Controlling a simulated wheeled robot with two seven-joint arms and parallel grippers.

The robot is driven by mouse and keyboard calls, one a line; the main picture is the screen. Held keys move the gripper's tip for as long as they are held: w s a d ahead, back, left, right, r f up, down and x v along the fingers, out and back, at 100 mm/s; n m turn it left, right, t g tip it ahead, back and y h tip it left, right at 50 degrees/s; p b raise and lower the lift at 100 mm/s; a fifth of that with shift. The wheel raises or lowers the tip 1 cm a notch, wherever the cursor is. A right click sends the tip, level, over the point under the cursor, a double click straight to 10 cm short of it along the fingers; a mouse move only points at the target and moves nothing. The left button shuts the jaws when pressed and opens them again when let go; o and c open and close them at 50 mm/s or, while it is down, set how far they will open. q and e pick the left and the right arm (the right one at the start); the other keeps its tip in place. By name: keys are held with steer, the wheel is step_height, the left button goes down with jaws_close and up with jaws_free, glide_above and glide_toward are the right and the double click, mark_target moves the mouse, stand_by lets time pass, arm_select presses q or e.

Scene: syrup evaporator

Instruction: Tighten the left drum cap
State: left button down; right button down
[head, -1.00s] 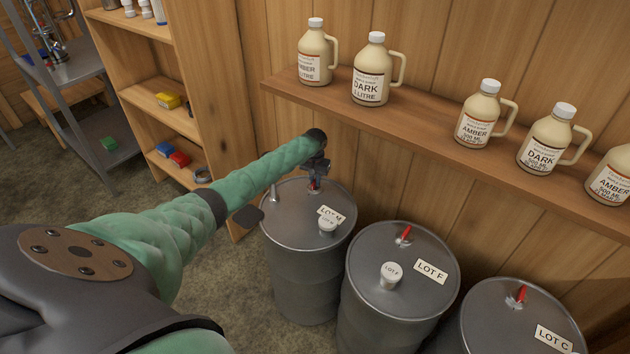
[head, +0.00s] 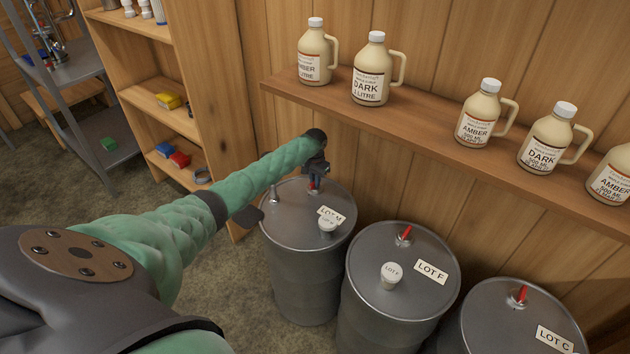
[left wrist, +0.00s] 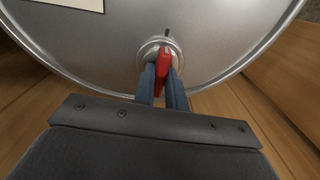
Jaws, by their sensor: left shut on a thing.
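The left drum (head: 298,285) is grey, with a label reading LOT M on its lid. Its cap (head: 313,189) has a red grip and sits near the lid's wall-side edge. In the left wrist view the red cap (left wrist: 163,62) stands in a round metal fitting, beside a short dark mark on the lid. My left gripper (head: 315,176) reaches down over the lid from the wall side. Its two blue-grey fingers (left wrist: 163,80) are shut on the red grip, one on each side. The fingers hide part of the grip. My right gripper is not in view.
Two more drums, LOT F (head: 374,300) and LOT C (head: 480,325), stand to the right with red caps. A white sample cup (head: 327,225) stands on the left lid. A wall shelf (head: 400,118) with several jugs runs above the drums. A wooden rack (head: 215,80) stands left.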

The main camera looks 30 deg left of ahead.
arm_select(q)
steer(key=c, duration=1.4)
jaws_free()
steer(key=shift+c, duration=0.2)
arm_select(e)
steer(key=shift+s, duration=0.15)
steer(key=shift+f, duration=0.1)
